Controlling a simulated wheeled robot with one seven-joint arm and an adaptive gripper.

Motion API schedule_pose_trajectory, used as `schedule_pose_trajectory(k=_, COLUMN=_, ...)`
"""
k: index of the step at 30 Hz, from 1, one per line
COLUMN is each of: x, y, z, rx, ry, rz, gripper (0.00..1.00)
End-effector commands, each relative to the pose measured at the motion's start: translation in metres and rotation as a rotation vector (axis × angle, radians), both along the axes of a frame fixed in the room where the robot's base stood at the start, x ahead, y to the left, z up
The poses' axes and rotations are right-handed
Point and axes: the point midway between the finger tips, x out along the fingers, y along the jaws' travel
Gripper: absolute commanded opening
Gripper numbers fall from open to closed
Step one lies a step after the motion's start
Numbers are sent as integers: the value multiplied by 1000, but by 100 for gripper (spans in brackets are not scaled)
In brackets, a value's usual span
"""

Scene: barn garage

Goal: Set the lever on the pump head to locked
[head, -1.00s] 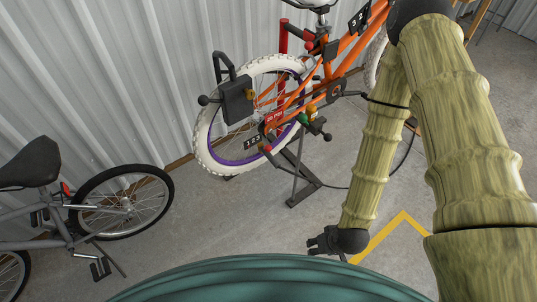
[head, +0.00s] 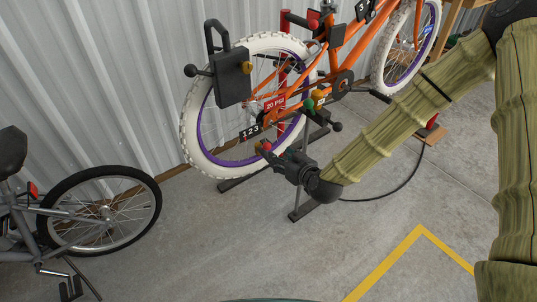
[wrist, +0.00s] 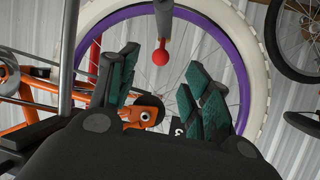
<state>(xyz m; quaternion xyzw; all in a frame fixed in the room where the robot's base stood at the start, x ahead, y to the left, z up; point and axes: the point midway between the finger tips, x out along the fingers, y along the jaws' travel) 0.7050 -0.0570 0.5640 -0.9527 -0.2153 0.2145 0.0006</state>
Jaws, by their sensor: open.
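A grey rod with a red ball tip (wrist: 160,57) points down from the top of the wrist view, between my finger pads and apparently beyond them. In the head view a small red tip (head: 263,147) shows just beside my gripper (head: 274,157), low on the white-tyred rear wheel. My gripper (wrist: 162,80) is open, with teal pads apart and nothing clearly held. I cannot tell for certain which fitting is the pump head, or its lever's setting. A red "20 PSI" tag (head: 275,104) and a black "123" tag (head: 250,132) are close above.
An orange bicycle (head: 345,50) stands against the corrugated wall. A black box (head: 232,78) with a ball-ended lever is by its wheel. Green and yellow knobs (head: 318,97) are right of the tags. A grey bicycle (head: 100,210) stands left. The front floor is open.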

Motion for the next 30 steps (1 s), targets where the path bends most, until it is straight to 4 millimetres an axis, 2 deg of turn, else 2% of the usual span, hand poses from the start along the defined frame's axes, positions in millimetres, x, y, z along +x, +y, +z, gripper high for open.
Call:
schedule_pose_trajectory(k=7, x=15, y=4, z=4, rx=3, ry=-35, rz=-1, gripper=49)
schedule_pose_trajectory(k=22, x=76, y=34, z=-26, rx=3, ry=-33, rz=-2, gripper=49)
schedule_pose_trajectory(k=30, x=95, y=44, z=-34, rx=3, ry=-32, rz=-1, gripper=49)
